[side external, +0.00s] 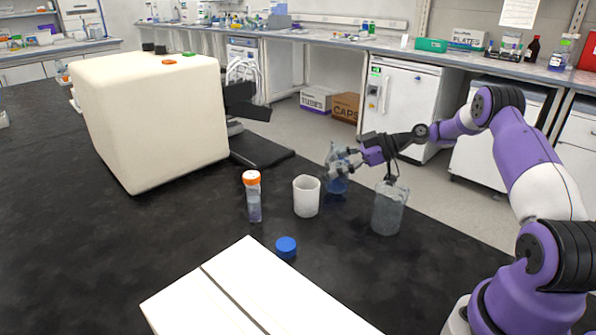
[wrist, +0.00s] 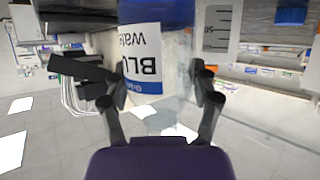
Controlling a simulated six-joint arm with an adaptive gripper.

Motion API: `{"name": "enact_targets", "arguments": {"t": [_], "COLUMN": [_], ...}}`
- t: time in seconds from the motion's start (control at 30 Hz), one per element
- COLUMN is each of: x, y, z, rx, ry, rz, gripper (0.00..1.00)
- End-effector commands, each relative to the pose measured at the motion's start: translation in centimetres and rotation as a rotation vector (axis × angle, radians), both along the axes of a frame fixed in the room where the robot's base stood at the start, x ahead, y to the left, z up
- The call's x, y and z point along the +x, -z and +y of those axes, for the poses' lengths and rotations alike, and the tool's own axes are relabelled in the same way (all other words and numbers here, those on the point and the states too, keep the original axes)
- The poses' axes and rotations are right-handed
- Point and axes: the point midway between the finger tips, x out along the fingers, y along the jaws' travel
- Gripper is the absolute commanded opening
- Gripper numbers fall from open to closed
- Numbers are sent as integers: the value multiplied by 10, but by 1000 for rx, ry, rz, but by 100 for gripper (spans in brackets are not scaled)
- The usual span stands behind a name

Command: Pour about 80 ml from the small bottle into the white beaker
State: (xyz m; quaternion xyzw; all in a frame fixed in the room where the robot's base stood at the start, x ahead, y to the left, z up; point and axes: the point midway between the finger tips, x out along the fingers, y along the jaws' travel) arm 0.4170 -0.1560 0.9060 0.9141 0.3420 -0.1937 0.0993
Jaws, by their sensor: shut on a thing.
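The small bottle (side external: 337,185) is clear, with blue liquid in its lower part in the side view. My gripper (side external: 345,163) is shut on it, behind and right of the white beaker. In the wrist view, the bottle (wrist: 155,95) sits between my two fingers (wrist: 203,105), its blue and white label upside down in the picture. Whether it touches the table is unclear. The white beaker (side external: 306,196) stands upright on the black table; its inside is mostly hidden. A blue cap (side external: 286,247) lies on the table in front of it.
A larger glass beaker (side external: 389,208) stands right of the white beaker, below my arm. An orange-capped tube (side external: 253,198) stands to the left. A white box (side external: 240,290) lies in front, and a big cream instrument (side external: 150,120) stands at the back left.

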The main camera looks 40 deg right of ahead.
Motion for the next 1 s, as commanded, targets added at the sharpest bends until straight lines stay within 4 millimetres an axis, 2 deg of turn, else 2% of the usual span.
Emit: {"name": "enact_targets", "arguments": {"t": [0.3,1.0], "x": [0,0], "y": [1,1], "z": [-2,-2], "rx": [69,67], "ry": [-1,-2], "rz": [-3,-4], "gripper": [20,20]}}
